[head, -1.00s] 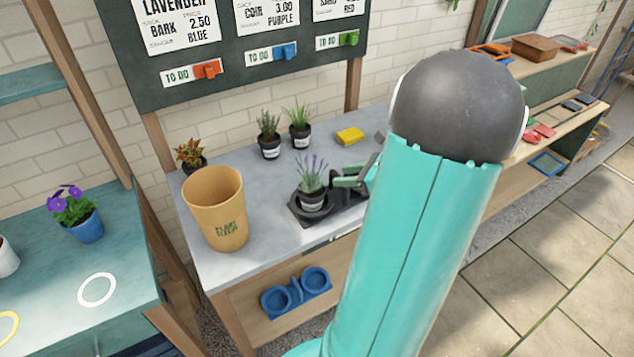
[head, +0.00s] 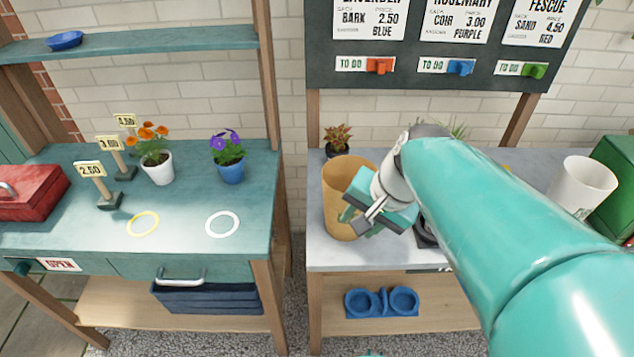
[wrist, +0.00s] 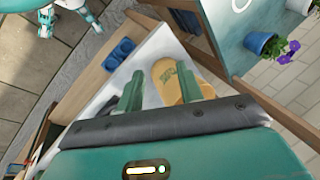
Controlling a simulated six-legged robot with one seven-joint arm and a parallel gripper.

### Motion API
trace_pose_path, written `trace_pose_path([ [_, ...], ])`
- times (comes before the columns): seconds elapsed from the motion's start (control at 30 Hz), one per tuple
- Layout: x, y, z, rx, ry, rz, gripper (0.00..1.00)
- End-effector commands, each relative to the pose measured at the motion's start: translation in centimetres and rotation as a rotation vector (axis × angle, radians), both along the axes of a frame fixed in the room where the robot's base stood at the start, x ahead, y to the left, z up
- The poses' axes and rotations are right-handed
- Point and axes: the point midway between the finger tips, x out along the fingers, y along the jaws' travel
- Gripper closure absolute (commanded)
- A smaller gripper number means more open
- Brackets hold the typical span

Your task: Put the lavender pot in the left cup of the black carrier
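In the head view my arm covers most of the black carrier; only a dark part of the carrier (head: 424,236) shows beside the arm on the grey bench. The lavender pot is hidden from both current views. My gripper (head: 352,217) is in front of the tan bucket, left of the carrier. In the wrist view my gripper's fingers (wrist: 159,82) are apart with nothing held between them.
The tan bucket (head: 340,190) stands close to my gripper. A white bucket (head: 582,188) stands at the right of the bench. A blue carrier (head: 382,302) lies on the shelf below. A teal table (head: 185,215) at left bears a blue pot (head: 230,172) with purple flowers.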

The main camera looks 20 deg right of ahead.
Motion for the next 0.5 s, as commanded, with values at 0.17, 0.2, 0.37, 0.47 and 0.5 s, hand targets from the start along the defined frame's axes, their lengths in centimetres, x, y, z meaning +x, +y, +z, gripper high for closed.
trace_pose_path([
  [0.17, -2.4, 4.0, 2.2, -0.287, -0.127, 0.407, 0.63],
  [0.2, -2.8, 4.5, 2.6, -0.339, -0.151, 0.477, 0.63],
  [0.37, -3.7, 5.5, 3.6, -0.469, -0.217, 0.646, 0.63],
  [0.47, -3.8, 5.6, 3.7, -0.494, -0.226, 0.675, 0.63],
  [0.5, -3.8, 5.6, 3.7, -0.495, -0.227, 0.676, 0.63],
])
